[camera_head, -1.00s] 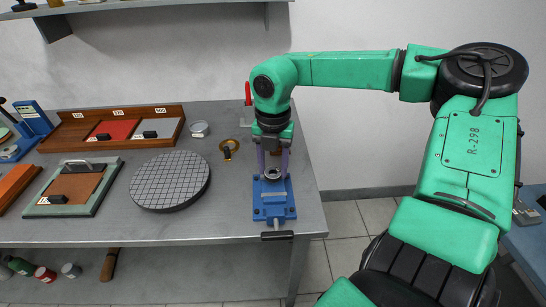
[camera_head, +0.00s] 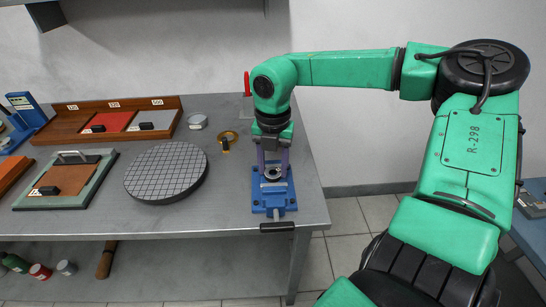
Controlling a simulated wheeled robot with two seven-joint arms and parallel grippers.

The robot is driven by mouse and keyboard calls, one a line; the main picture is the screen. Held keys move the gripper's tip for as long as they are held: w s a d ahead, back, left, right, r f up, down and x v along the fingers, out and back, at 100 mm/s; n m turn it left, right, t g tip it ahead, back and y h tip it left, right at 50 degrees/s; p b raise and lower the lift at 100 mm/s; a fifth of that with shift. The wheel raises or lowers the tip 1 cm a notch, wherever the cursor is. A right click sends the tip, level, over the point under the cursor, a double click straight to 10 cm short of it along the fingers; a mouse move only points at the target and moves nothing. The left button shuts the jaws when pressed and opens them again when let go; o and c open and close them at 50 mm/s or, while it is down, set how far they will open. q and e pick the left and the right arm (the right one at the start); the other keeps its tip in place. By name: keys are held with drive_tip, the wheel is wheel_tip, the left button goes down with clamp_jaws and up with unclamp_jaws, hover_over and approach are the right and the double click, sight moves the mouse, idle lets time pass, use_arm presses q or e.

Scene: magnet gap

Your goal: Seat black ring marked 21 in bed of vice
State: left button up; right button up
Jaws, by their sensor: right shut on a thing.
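The blue vice (camera_head: 264,205) is near the right end of the grey workbench, its black handle at the front edge. My right gripper (camera_head: 273,168) points down over the vice, with its two purple-grey fingers on either side of a small ring. It is shut on this dark grey ring (camera_head: 273,175), which looks to be at the level of the vice jaws. I cannot read a mark on it, nor tell whether it touches the bed. The fingers hide part of the vice's back. My left gripper is not in view.
A round gridded plate (camera_head: 166,172) is left of the vice. A brass ring (camera_head: 229,136) and a small round tin (camera_head: 197,121) lie behind. A wooden tray (camera_head: 64,123) and a green-framed board (camera_head: 98,177) are further left. A red upright handle (camera_head: 247,84) stands behind my arm.

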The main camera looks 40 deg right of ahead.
drive_tip(key=shift+f+b, duration=0.2)
drive_tip(key=shift+b, duration=0.1)
idle(0.4)
drive_tip(key=o, duration=1.3)
drive_tip(key=c, duration=0.5)
drive_tip(key=shift+r+p, duration=1.35)
drive_tip(key=shift+r, duration=0.95)
drive_tip(key=o, duration=0.6)
